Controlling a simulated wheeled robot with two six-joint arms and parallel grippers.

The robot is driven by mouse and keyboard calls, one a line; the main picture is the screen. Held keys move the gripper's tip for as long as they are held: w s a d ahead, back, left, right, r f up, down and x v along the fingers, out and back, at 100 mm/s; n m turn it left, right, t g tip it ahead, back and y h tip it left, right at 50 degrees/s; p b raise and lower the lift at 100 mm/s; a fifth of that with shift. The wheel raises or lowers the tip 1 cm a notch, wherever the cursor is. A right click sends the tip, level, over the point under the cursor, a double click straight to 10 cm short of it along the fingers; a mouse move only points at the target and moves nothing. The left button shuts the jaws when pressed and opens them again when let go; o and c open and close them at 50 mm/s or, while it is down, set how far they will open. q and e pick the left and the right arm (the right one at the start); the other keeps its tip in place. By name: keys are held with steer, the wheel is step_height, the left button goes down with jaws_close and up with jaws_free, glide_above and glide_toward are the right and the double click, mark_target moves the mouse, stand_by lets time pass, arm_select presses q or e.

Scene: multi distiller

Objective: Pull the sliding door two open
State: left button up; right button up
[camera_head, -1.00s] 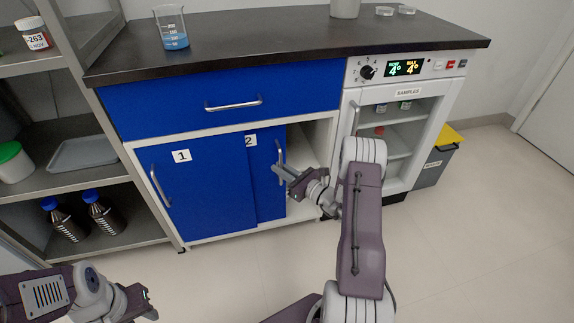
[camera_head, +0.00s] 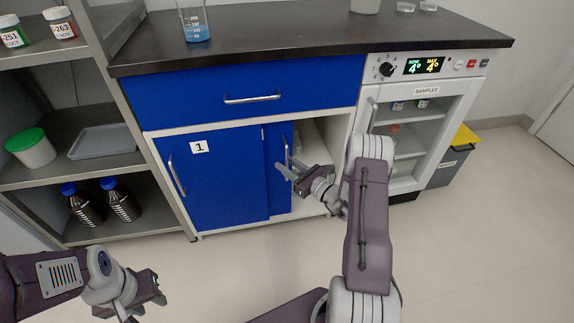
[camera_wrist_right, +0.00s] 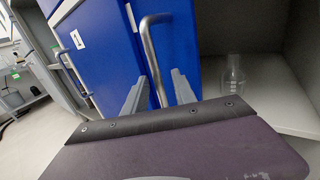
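Sliding door two (camera_head: 279,195) is a blue panel. Only a narrow strip of it shows to the right of door one (camera_head: 215,190), and the rest is behind door one. Its upright metal handle (camera_head: 286,152) also shows in the right wrist view (camera_wrist_right: 152,50). My right gripper (camera_head: 284,170) is at this handle. In the right wrist view its two fingers (camera_wrist_right: 159,88) stand apart on either side of the bar, with a gap between them. My left gripper (camera_head: 155,288) hangs low at the left, away from the cabinet, and its finger gap is unclear.
The cabinet opening (camera_head: 315,195) right of door two shows a pale interior with a glass flask (camera_wrist_right: 233,74). A sample fridge (camera_head: 440,82) stands to the right. A metal shelf with bottles (camera_head: 122,204) stands at the left. The floor in front is clear.

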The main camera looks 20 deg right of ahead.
steer(key=p+v, duration=0.4)
steer(key=v, duration=0.5)
